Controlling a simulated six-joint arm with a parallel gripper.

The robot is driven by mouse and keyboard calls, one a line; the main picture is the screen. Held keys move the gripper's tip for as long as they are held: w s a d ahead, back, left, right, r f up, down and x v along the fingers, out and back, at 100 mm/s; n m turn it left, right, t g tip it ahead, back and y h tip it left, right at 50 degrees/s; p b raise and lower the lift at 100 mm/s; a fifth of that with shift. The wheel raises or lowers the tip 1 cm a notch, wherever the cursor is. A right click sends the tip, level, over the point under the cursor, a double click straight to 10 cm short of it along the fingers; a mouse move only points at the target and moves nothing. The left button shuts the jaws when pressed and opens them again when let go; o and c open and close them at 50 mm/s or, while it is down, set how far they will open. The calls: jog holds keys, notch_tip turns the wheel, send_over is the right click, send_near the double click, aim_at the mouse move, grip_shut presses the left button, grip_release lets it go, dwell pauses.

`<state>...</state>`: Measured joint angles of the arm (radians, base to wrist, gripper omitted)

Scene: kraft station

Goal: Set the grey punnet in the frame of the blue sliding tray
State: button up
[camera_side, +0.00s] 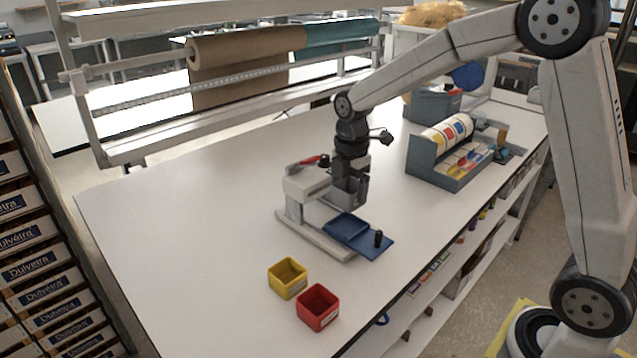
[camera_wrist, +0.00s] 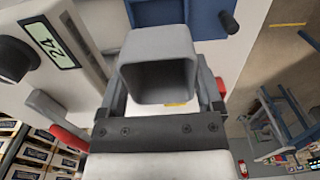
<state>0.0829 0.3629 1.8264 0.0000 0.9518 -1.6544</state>
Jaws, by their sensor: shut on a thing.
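The grey punnet (camera_wrist: 150,42) is held between the fingers of my gripper (camera_wrist: 165,85), and its open mouth shows in the wrist view. In the side view my gripper (camera_side: 350,178) holds the grey punnet (camera_side: 353,190) upright, above and a little behind the blue sliding tray (camera_side: 373,247). The tray sits pulled out at the front of a white press-like machine (camera_side: 305,185), with an empty square frame and a black knob. The tray also shows beyond the punnet in the wrist view (camera_wrist: 207,18). The gap between punnet and tray is hard to judge.
A yellow punnet (camera_side: 288,278) and a red punnet (camera_side: 318,307) stand on the white table in front of the machine. A blue-grey organiser (camera_side: 440,170) with a label roll stands to the right. The left of the table is clear.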

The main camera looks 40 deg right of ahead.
jog(key=shift+f, duration=2.65)
jog(key=shift+f, duration=0.7)
dwell(0.9)
jog(key=o, duration=1)
jog(key=shift+r, duration=0.2)
jog(key=shift+r, duration=3.8)
jog(key=shift+s, duration=0.1)
